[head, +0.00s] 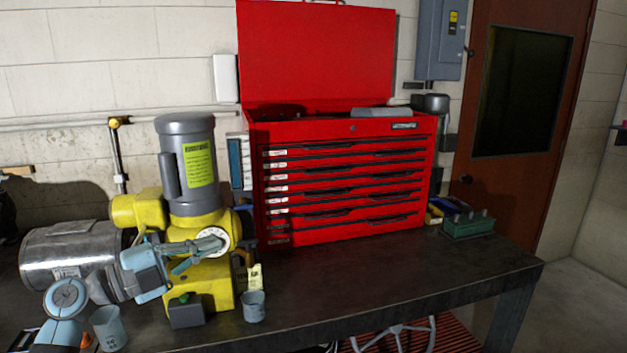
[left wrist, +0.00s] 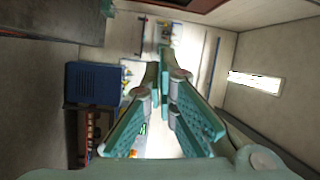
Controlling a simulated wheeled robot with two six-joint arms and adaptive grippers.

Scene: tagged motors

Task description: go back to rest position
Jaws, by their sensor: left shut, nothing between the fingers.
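My left gripper (head: 216,248) is in front of the yellow gear housing of the upright motor in the head view, with its fingers pointing right. It is shut and empty. In the left wrist view its fingers (left wrist: 164,62) come together at the tips, with nothing between them. The motor (head: 192,190) has a grey top with a yellow label, and stands on the bench. A paper tag (head: 254,278) hangs at its lower right. A second grey motor (head: 70,255) lies on its side at the left, partly behind my left arm. My right gripper does not show.
A red tool chest (head: 345,185) with its lid up stands at the back of the dark bench (head: 390,277). A small grey-blue cup (head: 254,306) stands near the motor. The bench's front right is clear.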

